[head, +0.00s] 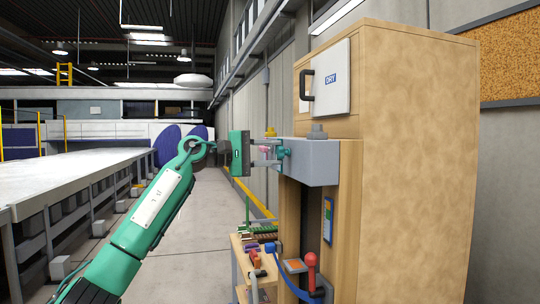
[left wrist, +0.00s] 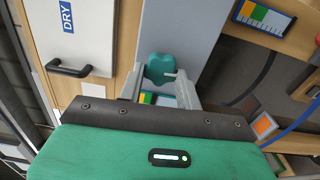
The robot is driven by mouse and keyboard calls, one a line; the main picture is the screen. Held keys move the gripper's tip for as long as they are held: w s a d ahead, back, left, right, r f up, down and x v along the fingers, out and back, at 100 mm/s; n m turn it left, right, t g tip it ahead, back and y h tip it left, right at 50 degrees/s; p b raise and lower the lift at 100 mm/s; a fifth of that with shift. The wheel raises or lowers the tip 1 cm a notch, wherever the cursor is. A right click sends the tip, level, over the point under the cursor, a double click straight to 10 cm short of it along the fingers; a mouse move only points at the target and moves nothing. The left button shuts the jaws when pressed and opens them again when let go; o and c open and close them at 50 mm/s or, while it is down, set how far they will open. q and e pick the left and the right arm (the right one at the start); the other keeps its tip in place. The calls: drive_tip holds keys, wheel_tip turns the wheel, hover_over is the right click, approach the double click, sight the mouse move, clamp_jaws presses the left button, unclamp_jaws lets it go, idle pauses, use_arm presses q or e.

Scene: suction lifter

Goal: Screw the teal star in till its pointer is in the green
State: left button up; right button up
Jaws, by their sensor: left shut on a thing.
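The teal star (head: 285,152) sits on the left face of a grey box (head: 318,176) fixed to a wooden cabinet. In the left wrist view the teal star (left wrist: 160,67) shows between the fingertips of my left gripper (left wrist: 158,82). In the head view my left gripper (head: 277,154) reaches it from the left and is shut on it. I cannot make out clearly where the pointer stands. My right gripper is not in view.
The wooden cabinet (head: 415,150) has a white door marked DRY (head: 331,80) with a black handle. Below are a coloured gauge plate (head: 328,220), a red-topped lever (head: 311,262) and a small cluttered shelf. A long pale table (head: 70,180) stands left, with clear floor between.

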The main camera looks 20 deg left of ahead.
use_arm(q)
drive_tip(key=shift+f+m, duration=0.1)
drive_tip(key=shift+m, duration=0.6)
drive_tip(key=o, duration=1)
drive_tip(key=shift+w, duration=0.1)
drive_tip(key=shift+s+a, duration=0.3)
drive_tip(key=shift+a, duration=0.1)
drive_tip(key=b+v, duration=0.4)
drive_tip(key=v, duration=0.9)
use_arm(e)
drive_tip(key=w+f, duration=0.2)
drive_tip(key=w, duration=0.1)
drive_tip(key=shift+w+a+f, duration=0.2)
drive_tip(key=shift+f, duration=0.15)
